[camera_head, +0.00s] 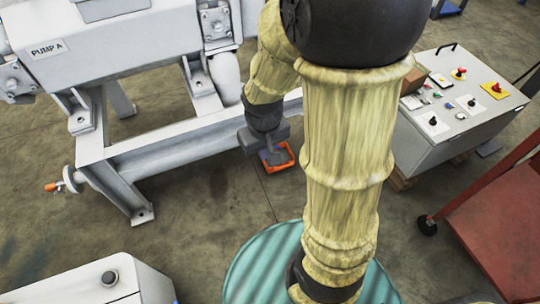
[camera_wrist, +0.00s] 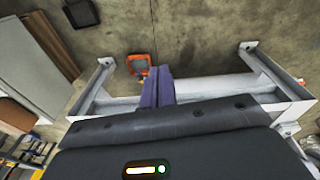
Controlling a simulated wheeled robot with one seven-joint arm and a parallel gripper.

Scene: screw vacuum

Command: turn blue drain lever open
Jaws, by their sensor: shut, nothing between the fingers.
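I cannot make out a blue drain lever in either view; it may be hidden behind my arm or the frame. My gripper (camera_head: 271,154) hangs beside the grey pump frame (camera_head: 200,137), pointing down. In the wrist view its two purplish fingers (camera_wrist: 158,78) lie together, shut, with nothing between them. A grey valve with an orange handle (camera_head: 54,187) sticks out of the left end of the pump frame, well apart from my gripper. An orange-rimmed square object (camera_head: 282,168) shows just beyond the fingers, and also in the wrist view (camera_wrist: 139,56); my gripper partly covers it.
The pump labelled PUMP A (camera_head: 120,45) stands on the frame. A control console (camera_head: 450,150) and a red cart (camera_head: 500,220) stand at right. A teal ribbed round top (camera_head: 262,270) and a white cabinet (camera_head: 75,285) are in front. Floor between is clear.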

